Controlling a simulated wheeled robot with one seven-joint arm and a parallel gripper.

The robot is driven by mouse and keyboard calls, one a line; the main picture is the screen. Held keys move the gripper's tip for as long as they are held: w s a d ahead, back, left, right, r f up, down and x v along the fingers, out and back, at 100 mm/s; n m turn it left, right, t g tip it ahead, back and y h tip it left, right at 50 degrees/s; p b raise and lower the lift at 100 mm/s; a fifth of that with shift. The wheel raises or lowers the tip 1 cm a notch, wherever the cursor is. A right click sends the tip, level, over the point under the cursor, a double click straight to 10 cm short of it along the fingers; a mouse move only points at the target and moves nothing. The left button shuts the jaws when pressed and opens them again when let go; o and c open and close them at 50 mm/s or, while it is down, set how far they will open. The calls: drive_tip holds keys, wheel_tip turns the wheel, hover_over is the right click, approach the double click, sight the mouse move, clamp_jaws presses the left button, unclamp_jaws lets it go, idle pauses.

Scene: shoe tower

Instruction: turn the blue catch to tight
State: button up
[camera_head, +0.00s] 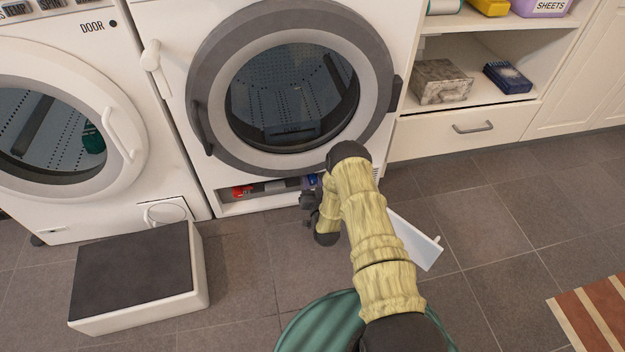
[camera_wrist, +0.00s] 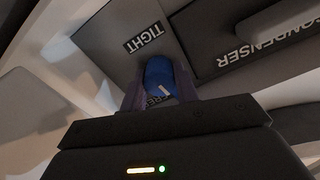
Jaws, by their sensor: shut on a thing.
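The blue catch (camera_wrist: 160,73) shows in the wrist view between the fingers of my gripper (camera_wrist: 161,86), which is shut on it. A short pale mark is on the catch's lower part. A TIGHT label (camera_wrist: 145,38) lies just above and left of the catch. Another label (camera_wrist: 158,102), partly hidden and ending in "REE", lies below it. In the head view my gripper (camera_head: 311,198) is at the right end of the low opening under the middle machine's round door, and the catch is mostly hidden there.
A CONDENSER label (camera_wrist: 266,36) is right of the catch. A red part (camera_head: 242,190) sits at the opening's left end. A white flap (camera_head: 418,241) stands out beside my arm. A dark-topped step (camera_head: 135,264) is at the left.

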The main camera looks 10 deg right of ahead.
drive_tip(key=n+p, duration=0.3)
drive_tip(key=shift+r, duration=0.15)
drive_tip(key=n+p, duration=0.3)
drive_tip(key=n, duration=0.2)
drive_tip(key=shift+s, duration=0.1)
drive_tip(key=n+p, duration=0.1)
drive_tip(key=n, duration=0.3)
drive_tip(key=shift+f+p, duration=0.2)
drive_tip(key=shift+p, duration=0.15)
drive_tip(key=n, duration=0.4)
drive_tip(key=shift+f+p, duration=0.1)
drive_tip(key=shift+p, duration=0.25)
drive_tip(key=shift+n, duration=0.3)
drive_tip(key=o, duration=0.7)
drive_tip(key=shift+a, duration=0.1)
